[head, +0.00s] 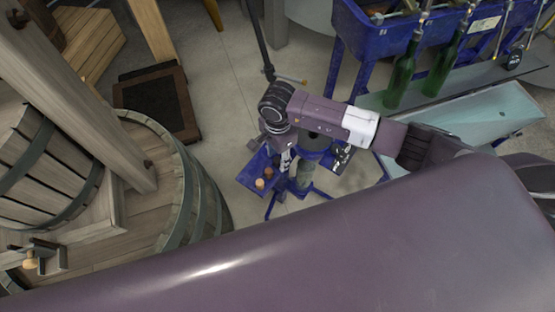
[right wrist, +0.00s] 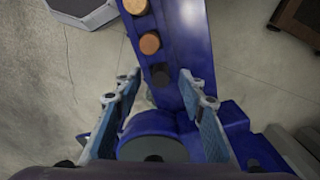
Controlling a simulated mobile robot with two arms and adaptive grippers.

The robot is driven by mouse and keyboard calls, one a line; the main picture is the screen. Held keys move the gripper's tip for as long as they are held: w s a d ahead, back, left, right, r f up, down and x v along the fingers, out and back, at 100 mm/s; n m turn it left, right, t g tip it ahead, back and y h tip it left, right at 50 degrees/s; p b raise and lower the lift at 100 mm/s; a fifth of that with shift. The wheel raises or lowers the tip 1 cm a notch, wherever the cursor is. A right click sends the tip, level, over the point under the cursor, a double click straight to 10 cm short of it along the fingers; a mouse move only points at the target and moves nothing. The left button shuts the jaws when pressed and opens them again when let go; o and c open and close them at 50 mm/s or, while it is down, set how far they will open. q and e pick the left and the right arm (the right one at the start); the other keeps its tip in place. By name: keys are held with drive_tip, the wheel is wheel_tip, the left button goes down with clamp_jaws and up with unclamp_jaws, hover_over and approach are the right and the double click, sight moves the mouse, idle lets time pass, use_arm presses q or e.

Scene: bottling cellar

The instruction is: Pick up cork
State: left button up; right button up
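Two light brown corks show in the head view, a nearer cork (head: 260,184) and a farther cork (head: 268,172), on the blue tray (head: 249,179) of a floor-standing machine. The right wrist view shows a cork (right wrist: 149,43) and a cork at the top edge (right wrist: 135,6) in line on the blue tray (right wrist: 186,38). A dark round spot (right wrist: 160,75) lies in the same line, between my fingertips in the picture; I cannot tell if it is a hole or an object. My right gripper (right wrist: 159,84) is open, its fingers apart. My left gripper is not in view.
A wooden barrel (head: 190,190) stands at the left. Green bottles (head: 400,80) stand at the right near a blue bin (head: 375,35). A dark mat (head: 160,100) lies on the floor. The floor between mat and machine is clear.

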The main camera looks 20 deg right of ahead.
sight(277, 166)
drive_tip(key=shift+c, duration=0.3)
drive_tip(key=c, duration=0.7)
drive_tip(key=shift+r, duration=0.1)
drive_tip(key=shift+r+b, duration=2.4)
drive_tip(key=shift+r, duration=7.5)
